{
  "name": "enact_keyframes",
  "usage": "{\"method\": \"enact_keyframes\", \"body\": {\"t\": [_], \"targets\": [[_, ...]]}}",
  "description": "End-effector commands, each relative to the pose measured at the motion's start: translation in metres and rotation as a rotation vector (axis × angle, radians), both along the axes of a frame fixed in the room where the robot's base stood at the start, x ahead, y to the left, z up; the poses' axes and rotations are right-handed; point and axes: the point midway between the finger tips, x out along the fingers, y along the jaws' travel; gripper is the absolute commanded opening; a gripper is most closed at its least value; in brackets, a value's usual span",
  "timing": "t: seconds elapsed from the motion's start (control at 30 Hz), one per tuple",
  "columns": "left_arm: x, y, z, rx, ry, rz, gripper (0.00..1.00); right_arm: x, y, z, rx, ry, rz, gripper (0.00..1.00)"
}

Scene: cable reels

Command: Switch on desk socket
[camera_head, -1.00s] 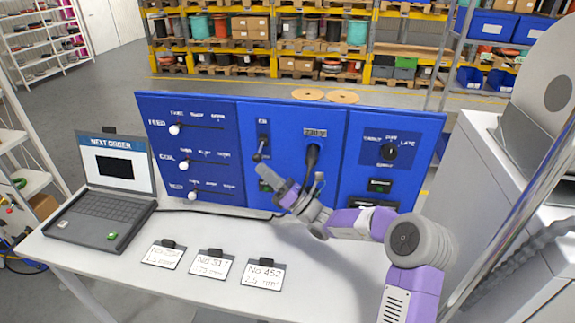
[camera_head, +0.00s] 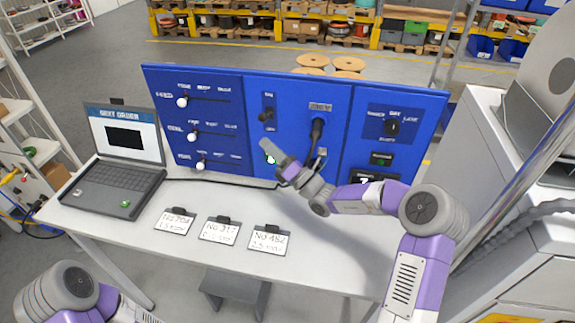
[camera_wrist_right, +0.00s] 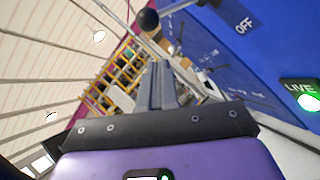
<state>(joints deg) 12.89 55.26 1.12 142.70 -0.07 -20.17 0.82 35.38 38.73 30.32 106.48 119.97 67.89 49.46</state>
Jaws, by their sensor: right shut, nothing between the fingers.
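The desk socket, labelled 230 V, is on the blue panel with a black plug (camera_head: 317,127) in it. To its left is a switch lever with a dark ball knob (camera_head: 263,117), which also shows large in the right wrist view (camera_wrist_right: 147,20). A green lamp (camera_head: 270,158), marked LIVE in the right wrist view (camera_wrist_right: 309,101), is lit below the switch. My right gripper (camera_head: 266,146) is shut and empty, just below the knob and apart from it, in front of the panel near the lamp. My left gripper is out of view; only part of that arm shows.
The white table (camera_head: 190,262) carries a laptop (camera_head: 115,185) and several label cards (camera_head: 220,231) along the front. Slider knobs (camera_head: 182,102) are on the panel's left part and a rotary dial (camera_head: 392,128) on its right. A grey cabinet (camera_head: 490,190) stands at the right.

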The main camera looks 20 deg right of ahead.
Motion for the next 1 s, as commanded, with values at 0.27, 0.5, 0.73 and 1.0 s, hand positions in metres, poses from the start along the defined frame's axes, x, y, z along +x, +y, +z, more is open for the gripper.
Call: {"method": "enact_keyframes", "body": {"t": [0.27,0.5,0.73,1.0], "targets": [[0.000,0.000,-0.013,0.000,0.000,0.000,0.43,-0.044,-0.003,-0.026,-0.001,0.002,0.010,0.00],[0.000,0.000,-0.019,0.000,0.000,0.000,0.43,-0.082,-0.023,-0.039,0.000,0.002,0.012,0.00],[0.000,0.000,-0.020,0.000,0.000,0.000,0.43,-0.095,-0.030,-0.042,0.001,0.001,0.013,0.00],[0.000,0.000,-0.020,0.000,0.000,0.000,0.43,-0.096,-0.030,-0.042,0.001,0.000,0.014,0.00]]}}
